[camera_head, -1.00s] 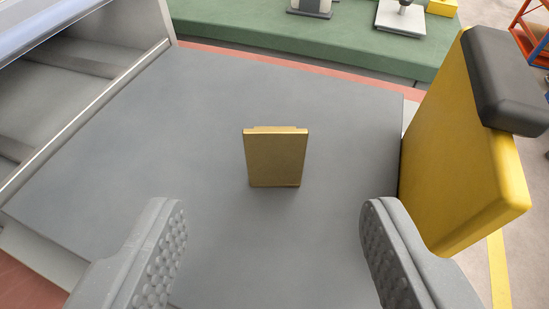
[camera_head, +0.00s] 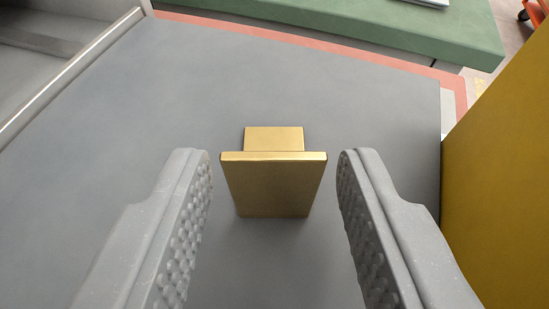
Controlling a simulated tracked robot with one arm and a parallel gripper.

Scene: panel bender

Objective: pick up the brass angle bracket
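The brass angle bracket (camera_head: 273,187) stands upright on the grey table surface (camera_head: 130,120), near the middle of the picture. Its broad upright face is toward me, and a narrower brass part shows behind its top edge. My gripper (camera_head: 274,165) is open, with one grey studded finger to the left of the bracket and one to the right. A gap shows between each finger and the bracket, so neither appears to touch it. The bracket's far side is mostly hidden.
A yellow block (camera_head: 505,170) stands close at the right, beyond the right finger. A metal-edged grey machine part (camera_head: 70,65) lies at the upper left. A green surface (camera_head: 370,35) runs along the back behind a red strip. The grey surface around the bracket is clear.

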